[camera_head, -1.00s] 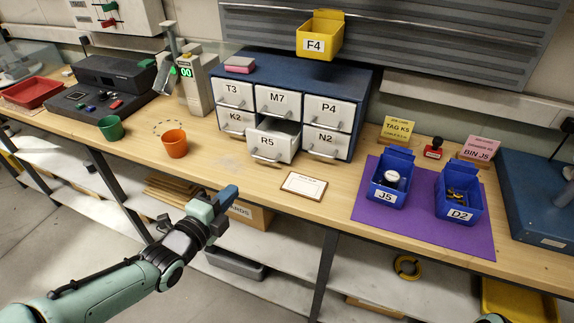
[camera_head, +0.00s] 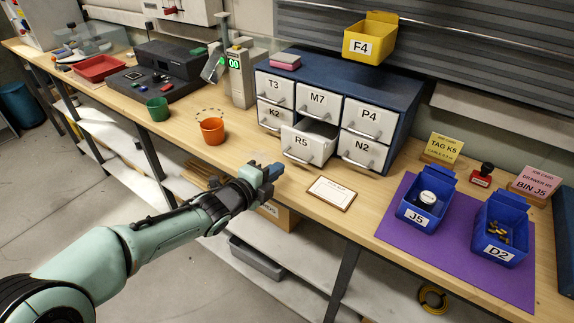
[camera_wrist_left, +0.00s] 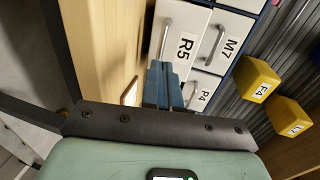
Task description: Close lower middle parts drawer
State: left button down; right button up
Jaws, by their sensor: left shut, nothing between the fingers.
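The lower middle parts drawer, labelled R5 (camera_head: 305,147), is pulled out from the blue parts cabinet (camera_head: 402,100), so its open top shows. The other drawers around it look shut. My left gripper (camera_head: 270,172) is shut and empty, in front of and below R5, near the front edge of the bench. In the left wrist view the blue fingers (camera_wrist_left: 163,85) point toward the R5 drawer front (camera_wrist_left: 183,42) and its handle. I cannot tell the exact gap there. My right gripper is not in view.
A framed card (camera_head: 332,193) lies on the bench (camera_head: 240,150) in front of the cabinet. An orange cup (camera_head: 212,131) and a green cup (camera_head: 158,109) stand to the left. Blue bins J5 (camera_head: 424,205) and D2 (camera_head: 497,235) sit on a purple mat (camera_head: 390,228) at right.

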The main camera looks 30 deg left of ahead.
pick_arm(q)
jog(key=x, duration=0.4)
jog(key=shift+w+d+f, duration=0.1)
jog(key=shift+w, duration=0.3)
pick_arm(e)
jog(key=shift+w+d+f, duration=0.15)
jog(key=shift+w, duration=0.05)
